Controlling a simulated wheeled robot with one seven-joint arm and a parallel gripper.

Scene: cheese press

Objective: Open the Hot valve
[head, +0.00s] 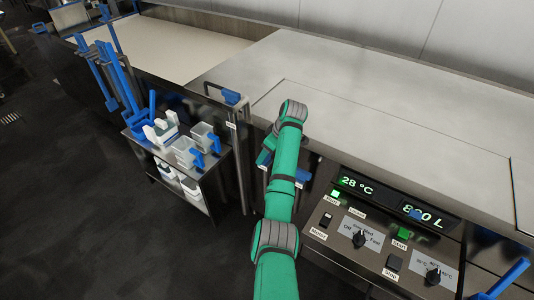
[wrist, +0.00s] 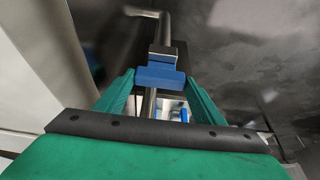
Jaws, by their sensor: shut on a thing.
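My gripper (wrist: 162,88) has its two green fingers around a blue handle (wrist: 160,77) on a metal pipe in the wrist view, and it is shut on that handle. No label is readable there, so I cannot tell from the picture that it is the Hot valve. In the head view my gripper (head: 266,157) is low against the front of the steel vat, left of the control panel. Blue parts (head: 298,182) show beside my green arm, which hides much of that spot.
The control panel (head: 342,238) with "28 °C" and "800 L" displays is to the right. Another blue handle (head: 232,97) sits on a pipe to the left. A cart (head: 195,200) with white containers and blue tools stands further left. Dark floor in front is clear.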

